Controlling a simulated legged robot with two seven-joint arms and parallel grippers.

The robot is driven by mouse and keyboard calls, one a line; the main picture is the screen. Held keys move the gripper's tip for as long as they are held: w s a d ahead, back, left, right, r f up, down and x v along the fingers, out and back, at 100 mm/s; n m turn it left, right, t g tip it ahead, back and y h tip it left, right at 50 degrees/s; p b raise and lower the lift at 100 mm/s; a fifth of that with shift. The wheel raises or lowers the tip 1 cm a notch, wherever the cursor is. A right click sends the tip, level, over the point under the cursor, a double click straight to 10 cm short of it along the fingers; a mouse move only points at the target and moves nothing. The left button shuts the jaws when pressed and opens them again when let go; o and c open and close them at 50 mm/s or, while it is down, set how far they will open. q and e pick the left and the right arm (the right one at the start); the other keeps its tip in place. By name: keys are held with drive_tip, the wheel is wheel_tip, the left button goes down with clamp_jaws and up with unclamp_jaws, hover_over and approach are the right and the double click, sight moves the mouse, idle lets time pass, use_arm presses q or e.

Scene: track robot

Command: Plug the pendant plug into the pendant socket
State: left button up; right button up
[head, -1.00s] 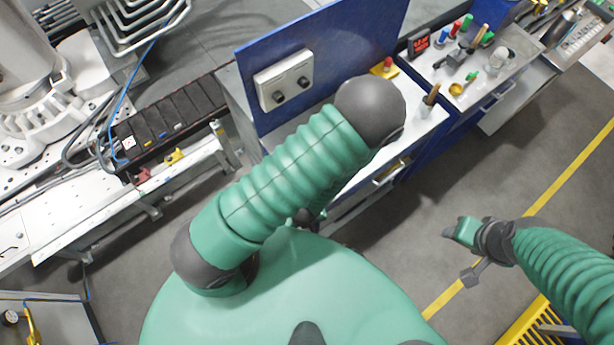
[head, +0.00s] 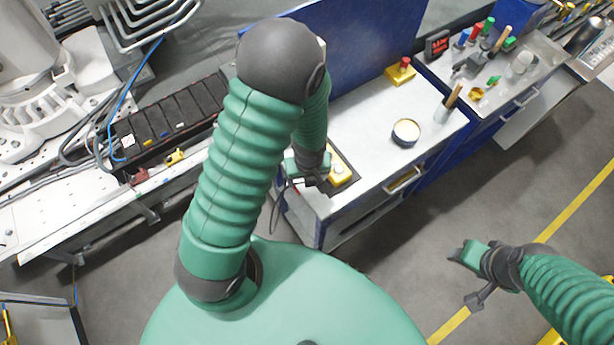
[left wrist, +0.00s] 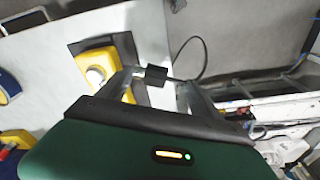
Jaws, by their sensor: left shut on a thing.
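My left gripper (head: 289,178) is at the left end of the white bench. In the left wrist view it is shut on a small black plug (left wrist: 155,75), with a thin dark cable (left wrist: 203,62) looping away to the right. The yellow pendant (head: 341,172) lies on a dark mat beside the gripper; it also shows in the left wrist view (left wrist: 97,68) left of the fingers. I cannot make out the pendant socket; my left arm covers part of the blue back panel. My right gripper (head: 464,272) hangs over the floor at the right; its opening is unclear.
The white bench top (head: 370,130) holds a round tin (head: 405,132), a red-button yellow box (head: 401,72) and a cup with a brush (head: 449,102). The blue panel (head: 375,35) rises behind it. A black battery-like row (head: 170,120) stands left.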

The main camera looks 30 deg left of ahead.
sight(307, 180)
use_arm(q)
drive_tip(key=shift+w+a+f+p, duration=0.1)
drive_tip(key=shift+w+a+p, duration=0.2)
drive_tip(key=shift+w+a, duration=0.3)
drive_tip(key=shift+s+d+f, duration=0.1)
drive_tip(key=shift+s+f, duration=0.1)
drive_tip(key=shift+f, duration=0.8)
drive_tip(key=shift+f+p, duration=0.35)
drive_tip(key=shift+p, duration=0.05)
drive_tip(key=shift+w+d+f+b, duration=0.1)
drive_tip(key=shift+f+b, duration=0.25)
drive_tip(key=shift+f, duration=0.1)
drive_tip(key=o, duration=1.5)
